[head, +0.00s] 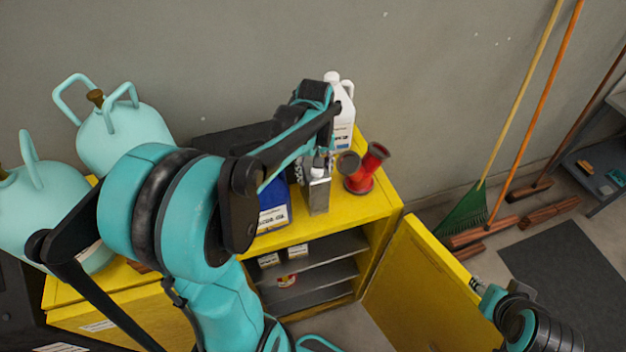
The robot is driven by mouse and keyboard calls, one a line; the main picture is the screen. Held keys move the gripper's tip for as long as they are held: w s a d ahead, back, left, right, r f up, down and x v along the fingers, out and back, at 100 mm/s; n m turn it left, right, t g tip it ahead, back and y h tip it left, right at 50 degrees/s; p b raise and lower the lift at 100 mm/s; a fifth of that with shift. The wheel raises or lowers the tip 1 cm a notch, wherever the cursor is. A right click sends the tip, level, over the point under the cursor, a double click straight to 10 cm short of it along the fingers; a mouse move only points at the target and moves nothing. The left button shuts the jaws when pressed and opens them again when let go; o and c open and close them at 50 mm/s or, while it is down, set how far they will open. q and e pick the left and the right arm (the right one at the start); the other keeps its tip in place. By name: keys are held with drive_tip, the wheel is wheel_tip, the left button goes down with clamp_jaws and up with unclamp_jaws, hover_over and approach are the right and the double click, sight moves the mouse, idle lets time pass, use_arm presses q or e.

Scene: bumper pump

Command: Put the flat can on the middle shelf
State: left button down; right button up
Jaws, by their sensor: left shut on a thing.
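The flat can (319,196) is a grey metal can with a narrow neck and pale cap. It stands upright at the front part of the yellow cabinet's top (372,206); whether it touches the top is hard to tell. My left gripper (317,166) reaches down from above and is shut on the can at its neck. The fingertips are partly hidden by the arm. The cabinet is open at the front, with grey shelves inside, among them one at mid height (335,272). My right gripper (478,285) is at the lower right, by the open door; its fingers are too small to read.
The yellow door (415,290) stands open to the right. A white jug (342,110), a red spool-like object (362,170) and a blue box (273,212) are on the cabinet top. Small labelled boxes (298,250) sit inside. Turquoise tanks (125,135) stand left. Brooms and a rake (466,213) lean right.

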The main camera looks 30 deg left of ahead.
use_arm(q)
wheel_tip(320, 180, down, 3)
drive_tip(key=shift+f, duration=0.2)
drive_tip(key=shift+s, duration=0.1)
drive_tip(key=shift+f, duration=0.15)
drive_tip(key=c, duration=0.6)
unclamp_jaws()
drive_tip(key=shift+c, duration=0.2)
